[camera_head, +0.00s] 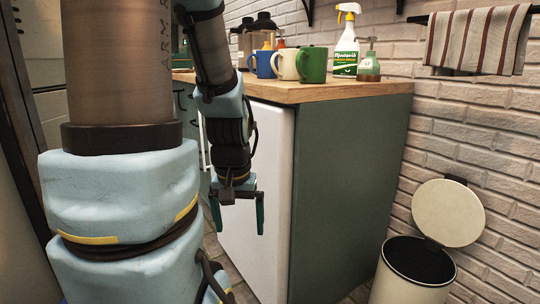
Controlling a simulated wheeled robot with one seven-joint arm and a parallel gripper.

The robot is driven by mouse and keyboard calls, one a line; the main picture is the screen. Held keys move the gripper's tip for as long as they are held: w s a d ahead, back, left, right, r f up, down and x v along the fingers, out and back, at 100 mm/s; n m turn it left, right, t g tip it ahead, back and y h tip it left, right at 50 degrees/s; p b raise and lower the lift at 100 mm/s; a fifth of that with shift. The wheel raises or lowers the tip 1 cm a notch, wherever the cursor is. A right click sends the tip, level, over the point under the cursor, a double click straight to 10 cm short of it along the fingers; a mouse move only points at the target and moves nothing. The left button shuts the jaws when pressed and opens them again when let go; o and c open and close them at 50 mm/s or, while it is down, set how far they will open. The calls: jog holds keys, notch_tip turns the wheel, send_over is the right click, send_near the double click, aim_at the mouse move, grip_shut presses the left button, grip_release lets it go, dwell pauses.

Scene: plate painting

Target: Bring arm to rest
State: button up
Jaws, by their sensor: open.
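My arm is in the left half of the head view, its thick links in front and the wrist hanging down behind them. My gripper (238,226) points downward in front of the white cabinet door (265,190). Its two green-lined fingers are apart, with nothing between them. It hangs well below the countertop and touches nothing that I can see. My large front link hides much of the left side.
The wooden countertop (340,90) holds blue (265,64), cream (287,65) and green mugs (313,65), a spray bottle (346,45) and a soap dispenser (369,68). An open bin (420,262) stands at lower right. A striped towel (475,40) hangs on the wall.

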notch_tip(320, 180, up, 30)
jog(key=p, duration=2.8)
